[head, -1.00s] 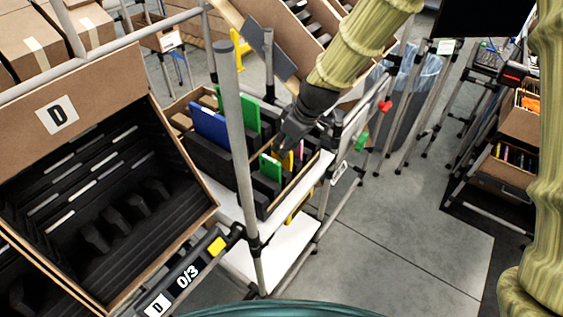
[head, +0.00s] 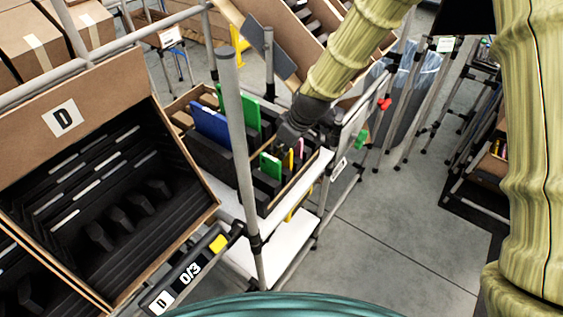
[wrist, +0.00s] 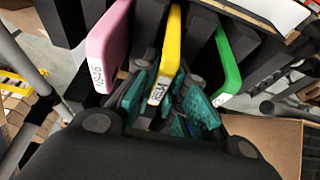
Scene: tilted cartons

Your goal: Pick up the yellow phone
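The yellow phone (wrist: 168,50) stands upright in a foam slot, its labelled end towards me in the wrist view. It lies between a pink phone (wrist: 107,45) on the left and a green phone (wrist: 230,62) on the right. My gripper (wrist: 165,112) has its teal finger pads on either side of the yellow phone's near end. Gaps show between pads and phone, so it looks open, not clamped. In the head view my gripper (head: 287,136) is over the carton, and only a sliver of the yellow phone (head: 290,159) shows beneath it.
Open floor (head: 400,240) lies right.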

